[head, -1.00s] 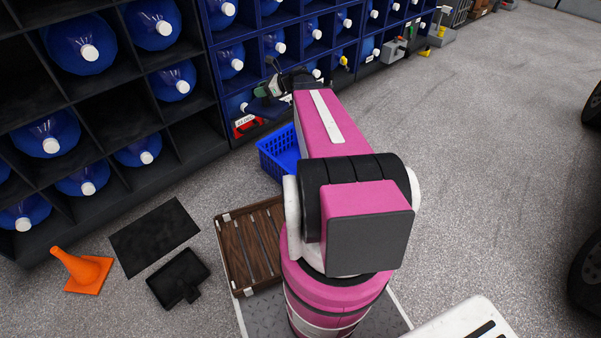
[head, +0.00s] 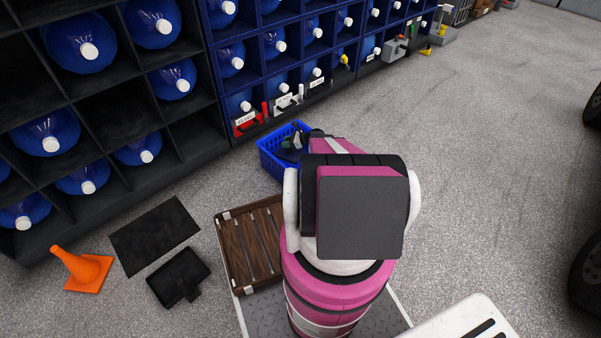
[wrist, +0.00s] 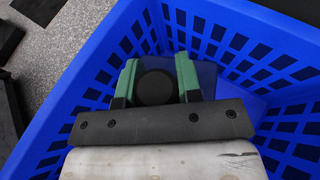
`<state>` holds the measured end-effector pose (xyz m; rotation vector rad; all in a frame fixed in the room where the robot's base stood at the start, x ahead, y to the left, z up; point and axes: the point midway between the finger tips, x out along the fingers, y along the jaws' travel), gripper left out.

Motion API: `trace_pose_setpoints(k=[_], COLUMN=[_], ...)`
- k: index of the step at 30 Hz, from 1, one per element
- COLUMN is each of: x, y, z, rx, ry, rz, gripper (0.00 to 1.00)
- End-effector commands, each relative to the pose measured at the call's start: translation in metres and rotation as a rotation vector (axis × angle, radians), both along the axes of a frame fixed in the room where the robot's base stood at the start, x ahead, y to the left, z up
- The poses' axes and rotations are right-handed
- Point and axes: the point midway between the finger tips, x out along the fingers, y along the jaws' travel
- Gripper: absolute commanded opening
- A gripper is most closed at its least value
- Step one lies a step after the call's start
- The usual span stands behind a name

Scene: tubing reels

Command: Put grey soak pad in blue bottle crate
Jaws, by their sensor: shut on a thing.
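The blue bottle crate (head: 268,160) stands on the floor in front of the shelf rack, partly behind my arm; its perforated walls surround my gripper in the wrist view (wrist: 62,105). My gripper (wrist: 157,72), with green fingers, is down inside the crate opening. It is shut on the grey soak pad (wrist: 206,76), a dark slate flat piece showing beyond the fingers. A dark round part between the fingers hides some of the pad. Whether the pad touches the crate floor I cannot tell. In the head view my gripper (head: 292,146) shows small and dark inside the crate.
A rack (head: 205,135) of blue water bottles runs along the back. A brown slatted tray (head: 240,250) lies near my base. A black mat (head: 155,235), a black dustpan-like tray (head: 178,278) and an orange cone (head: 80,268) are at left.

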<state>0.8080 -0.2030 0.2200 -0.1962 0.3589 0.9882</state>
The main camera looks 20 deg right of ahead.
Motion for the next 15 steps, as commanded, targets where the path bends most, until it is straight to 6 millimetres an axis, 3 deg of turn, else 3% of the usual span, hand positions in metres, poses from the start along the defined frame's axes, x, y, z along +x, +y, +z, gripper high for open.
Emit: trace_pose_setpoints(k=[15], x=[0.000], y=[0.000], z=[-0.065], rx=[0.000], ry=[0.000], rz=[0.001], gripper=[0.00])
